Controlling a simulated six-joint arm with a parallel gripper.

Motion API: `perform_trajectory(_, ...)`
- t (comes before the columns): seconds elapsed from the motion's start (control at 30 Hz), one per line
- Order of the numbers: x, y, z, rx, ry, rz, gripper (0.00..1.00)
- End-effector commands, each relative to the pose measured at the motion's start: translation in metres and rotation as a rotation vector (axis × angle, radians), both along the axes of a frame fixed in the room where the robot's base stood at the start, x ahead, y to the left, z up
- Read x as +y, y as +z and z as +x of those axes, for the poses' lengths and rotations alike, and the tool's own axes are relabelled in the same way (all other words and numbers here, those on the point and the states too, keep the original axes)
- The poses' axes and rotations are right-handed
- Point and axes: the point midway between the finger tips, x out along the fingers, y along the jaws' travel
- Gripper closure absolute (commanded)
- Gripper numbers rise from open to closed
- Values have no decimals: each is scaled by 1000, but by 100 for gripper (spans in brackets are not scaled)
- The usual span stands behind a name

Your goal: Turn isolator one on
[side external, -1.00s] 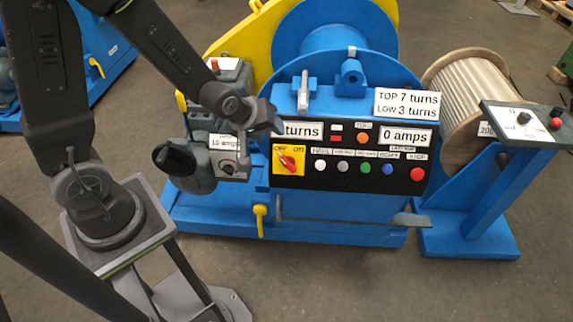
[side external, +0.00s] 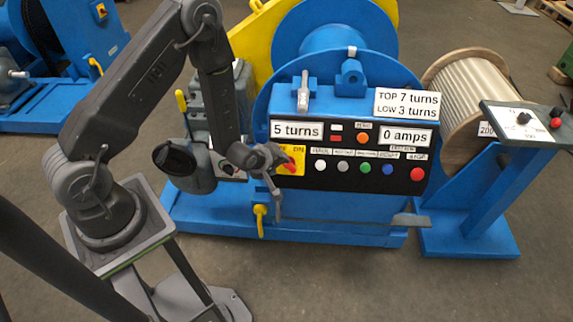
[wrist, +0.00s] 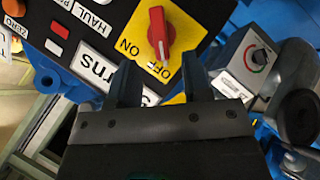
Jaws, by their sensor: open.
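Isolator one appears to be the red rotary handle (wrist: 158,35) on a yellow plate (wrist: 182,22) marked OFF and ON. In the wrist view the handle stands nearly upright, its lower end near the OFF lettering. It also shows in the side view as a red handle (side external: 289,165), with the left part of its plate hidden by my gripper. My gripper (wrist: 160,64) is open and empty, its two fingers pointing towards the handle from below in the wrist view. In the side view my gripper (side external: 274,178) is just left of the handle. I cannot tell whether they touch.
The black panel (side external: 350,180) holds several push buttons, with displays reading 5 turns (side external: 297,131) and 0 amps (side external: 405,136). A grey control box (wrist: 245,60) with a dial stands beside it. A yellow lever (side external: 260,213) hangs below.

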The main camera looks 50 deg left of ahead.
Motion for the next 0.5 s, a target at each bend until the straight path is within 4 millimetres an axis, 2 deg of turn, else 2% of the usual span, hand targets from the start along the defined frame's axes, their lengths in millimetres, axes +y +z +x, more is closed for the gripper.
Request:
perform_trajectory(0.03, 2, -9, 7, 2, 1, 0, 55)
perform_trajectory(0.2, 6, -30, 27, 1, 0, 1, 55)
perform_trajectory(0.5, 10, -46, 44, 1, 0, 1, 55)
